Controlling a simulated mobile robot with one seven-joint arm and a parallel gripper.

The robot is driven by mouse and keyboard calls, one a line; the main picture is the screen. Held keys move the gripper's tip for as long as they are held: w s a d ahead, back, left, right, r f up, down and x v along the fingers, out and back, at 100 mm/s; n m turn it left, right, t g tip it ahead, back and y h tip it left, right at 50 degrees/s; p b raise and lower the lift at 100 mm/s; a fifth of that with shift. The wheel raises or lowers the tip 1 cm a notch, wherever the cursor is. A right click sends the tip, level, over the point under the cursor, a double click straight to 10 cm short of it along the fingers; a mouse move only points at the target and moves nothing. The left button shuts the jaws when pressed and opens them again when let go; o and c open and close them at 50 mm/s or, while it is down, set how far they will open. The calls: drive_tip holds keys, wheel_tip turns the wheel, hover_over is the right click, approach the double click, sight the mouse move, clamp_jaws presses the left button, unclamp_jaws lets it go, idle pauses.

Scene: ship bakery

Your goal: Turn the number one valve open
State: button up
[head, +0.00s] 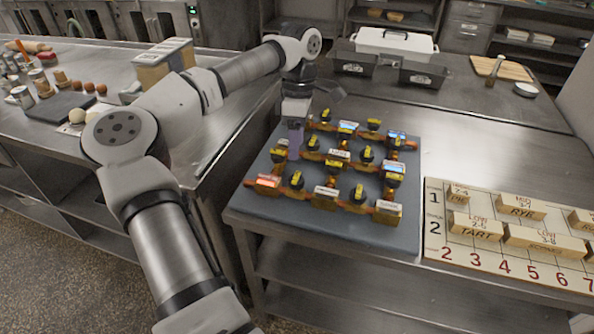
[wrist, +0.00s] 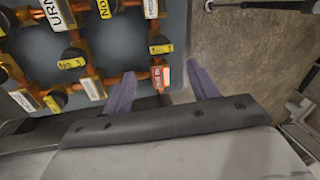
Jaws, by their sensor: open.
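A grey board (head: 330,232) carries copper pipes with several black valves with yellow handles, such as a front-left valve (head: 296,180) and a front-right valve (head: 357,193). My gripper (head: 293,148) points down over the board's left side. A yellow-handled valve (wrist: 160,46) shows just beyond the fingertips. Nothing is held.
A lettered, numbered board (head: 435,235) with wooden blocks lies to the right on the same steel table (head: 480,130). Dark bins (head: 352,68) and a white-lidded box (head: 395,43) stand behind. A cutting board (head: 502,68) lies at the back right. The steel between is bare.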

sight(296, 175)
drive_tip(key=p+x, duration=0.2)
drive_tip(key=x, duration=0.7)
drive_tip(key=c, duration=0.9)
